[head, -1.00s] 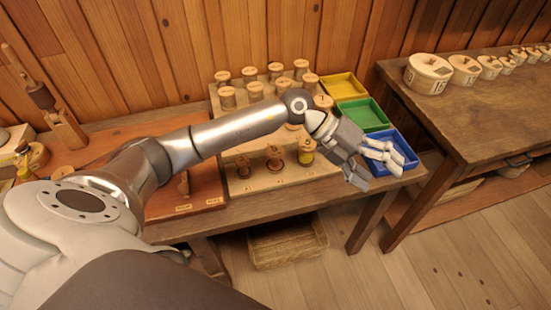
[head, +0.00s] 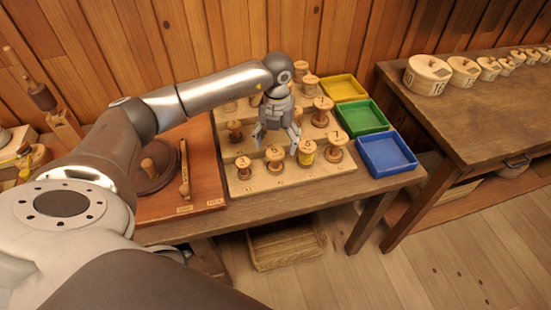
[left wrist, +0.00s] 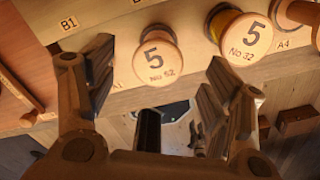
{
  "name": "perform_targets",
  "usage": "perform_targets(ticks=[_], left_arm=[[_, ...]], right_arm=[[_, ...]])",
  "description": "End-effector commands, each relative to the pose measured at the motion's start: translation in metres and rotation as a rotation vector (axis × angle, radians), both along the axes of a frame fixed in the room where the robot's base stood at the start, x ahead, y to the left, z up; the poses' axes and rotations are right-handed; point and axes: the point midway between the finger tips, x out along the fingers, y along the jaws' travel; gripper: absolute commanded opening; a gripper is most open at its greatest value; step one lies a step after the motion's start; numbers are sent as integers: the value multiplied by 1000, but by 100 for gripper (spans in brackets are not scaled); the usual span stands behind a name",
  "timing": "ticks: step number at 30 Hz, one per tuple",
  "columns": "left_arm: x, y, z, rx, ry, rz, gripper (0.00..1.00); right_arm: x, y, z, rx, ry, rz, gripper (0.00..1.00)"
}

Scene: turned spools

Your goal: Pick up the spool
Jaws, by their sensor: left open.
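My left gripper (head: 277,143) hangs pointing down over the front part of the spool rack, its fingers apart and empty. In the left wrist view the open fingers (left wrist: 155,90) stand either side of a pale wooden spool marked 5, No 52 (left wrist: 155,58). I cannot tell whether they touch it. Another spool marked 5, No 32 (left wrist: 240,36) stands just right of it, close to the right finger. In the head view a spool (head: 275,156) stands just below the gripper, and a yellow-wound spool (head: 306,153) is to its right. My right gripper is not in view.
Several more spools stand upright on the stepped wooden rack (head: 290,180). Yellow (head: 343,87), green (head: 362,117) and blue (head: 387,154) trays lie to its right. A reddish board (head: 205,180) lies to the left. A basket (head: 287,243) sits below the table.

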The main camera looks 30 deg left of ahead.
Motion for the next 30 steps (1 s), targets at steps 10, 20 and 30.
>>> perform_targets(ticks=[10,20,30], left_arm=[[-7,-1,-41,-2,3,-1,74],[-6,-1,-55,-2,-2,-1,74],[-6,-1,-54,-2,-2,-1,36]], right_arm=[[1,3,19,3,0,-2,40],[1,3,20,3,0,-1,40],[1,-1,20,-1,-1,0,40]])
